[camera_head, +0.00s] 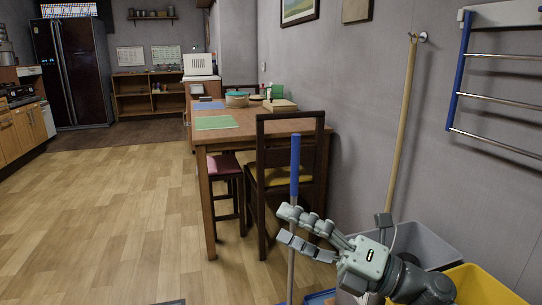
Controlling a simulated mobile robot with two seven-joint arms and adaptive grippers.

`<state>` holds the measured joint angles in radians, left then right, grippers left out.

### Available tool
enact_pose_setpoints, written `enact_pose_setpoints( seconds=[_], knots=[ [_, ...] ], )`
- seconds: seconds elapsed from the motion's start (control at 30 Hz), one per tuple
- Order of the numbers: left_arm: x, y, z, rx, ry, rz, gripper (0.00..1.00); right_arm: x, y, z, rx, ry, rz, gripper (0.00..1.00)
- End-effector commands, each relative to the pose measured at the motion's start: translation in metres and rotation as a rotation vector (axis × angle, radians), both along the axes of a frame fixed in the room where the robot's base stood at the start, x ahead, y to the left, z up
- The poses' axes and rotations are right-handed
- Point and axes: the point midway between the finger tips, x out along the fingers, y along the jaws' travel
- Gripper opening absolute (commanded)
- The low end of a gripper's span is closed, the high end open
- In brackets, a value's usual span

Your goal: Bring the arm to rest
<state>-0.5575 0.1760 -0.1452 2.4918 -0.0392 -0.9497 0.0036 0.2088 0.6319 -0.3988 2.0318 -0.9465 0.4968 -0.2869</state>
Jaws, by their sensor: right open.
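My right gripper (286,225) is at the lower right of the head view. Its jaws are open and point left. An upright stick with a blue grip (295,165) stands at the fingertips, and its thin shaft continues down below them. The fingers cover part of the shaft, and I cannot tell whether they touch it. The foot of the stick is out of frame. My left gripper is not in view.
A grey bin (425,243) and a yellow bin (485,285) stand below and beside my right arm. A wooden pole (405,120) hangs from a wall hook, near a wall rack (460,70). A table (262,124) and a chair (290,118) stand behind the stick. The left floor is clear.

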Motion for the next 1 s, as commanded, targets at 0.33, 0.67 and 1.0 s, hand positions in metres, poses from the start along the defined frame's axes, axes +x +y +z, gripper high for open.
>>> enact_pose_setpoints(
  seconds=[0.33, 0.67, 1.0],
  knots=[
    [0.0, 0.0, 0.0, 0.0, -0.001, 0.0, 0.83, -0.011, -0.128, -0.106, 1.081, 1.113, -0.64, 0.83],
    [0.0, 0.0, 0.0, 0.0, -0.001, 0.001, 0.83, -0.102, -0.14, -0.212, 1.343, 1.675, -0.932, 0.83],
    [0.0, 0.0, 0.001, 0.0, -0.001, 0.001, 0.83, -0.108, -0.139, -0.217, 1.351, 1.704, -0.948, 0.83]
  ],
)
